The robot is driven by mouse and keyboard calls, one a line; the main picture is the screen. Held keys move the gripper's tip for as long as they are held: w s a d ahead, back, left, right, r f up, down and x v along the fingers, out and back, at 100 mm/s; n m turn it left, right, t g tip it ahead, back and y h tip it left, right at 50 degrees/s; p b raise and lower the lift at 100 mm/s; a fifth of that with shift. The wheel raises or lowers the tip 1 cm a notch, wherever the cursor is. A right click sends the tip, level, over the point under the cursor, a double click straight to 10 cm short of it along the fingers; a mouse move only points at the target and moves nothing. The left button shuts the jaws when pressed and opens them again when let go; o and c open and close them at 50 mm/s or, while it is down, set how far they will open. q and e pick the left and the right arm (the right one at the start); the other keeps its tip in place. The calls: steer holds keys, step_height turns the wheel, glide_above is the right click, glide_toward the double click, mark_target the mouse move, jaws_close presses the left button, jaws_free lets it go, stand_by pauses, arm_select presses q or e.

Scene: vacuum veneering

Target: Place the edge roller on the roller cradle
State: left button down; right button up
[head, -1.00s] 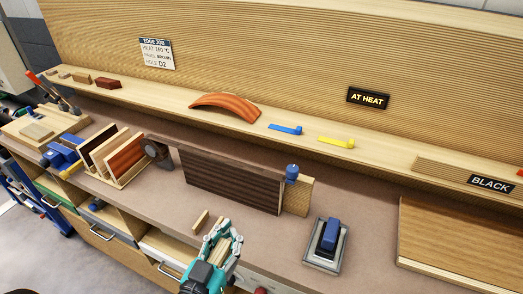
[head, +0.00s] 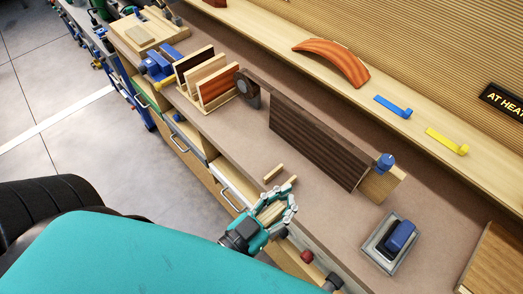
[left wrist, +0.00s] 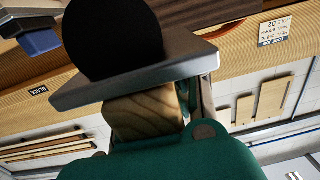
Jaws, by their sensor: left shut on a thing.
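My left gripper (head: 278,214) is over the front edge of the bench, fingers closed. In the left wrist view it is shut on the wooden handle of the edge roller (left wrist: 145,117), which has a grey metal bracket and a black round roller (left wrist: 110,38). In the head view the roller is mostly hidden by the hand. Two short pale wooden strips (head: 273,172) lie on the bench just beyond the fingers; they look like the roller cradle, but I cannot be sure. The strips are bare where they show. My right gripper is not in view.
A dark striped panel (head: 315,145) stands upright behind, with a blue clamp-like part (head: 385,162) at its right end. A blue-handled block (head: 400,236) sits on a grey tray to the right. A rack of boards (head: 212,78) stands left.

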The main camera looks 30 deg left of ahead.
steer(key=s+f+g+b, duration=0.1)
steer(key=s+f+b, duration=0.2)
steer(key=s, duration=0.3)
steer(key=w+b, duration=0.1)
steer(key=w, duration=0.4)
arm_select(q)
steer(key=w+a+f+b, duration=0.2)
steer(key=w, duration=0.5)
steer(key=w+a+f+b, duration=0.2)
steer(key=w, duration=0.5)
steer(key=shift+w+f, duration=0.2)
steer(key=shift+f, duration=0.15)
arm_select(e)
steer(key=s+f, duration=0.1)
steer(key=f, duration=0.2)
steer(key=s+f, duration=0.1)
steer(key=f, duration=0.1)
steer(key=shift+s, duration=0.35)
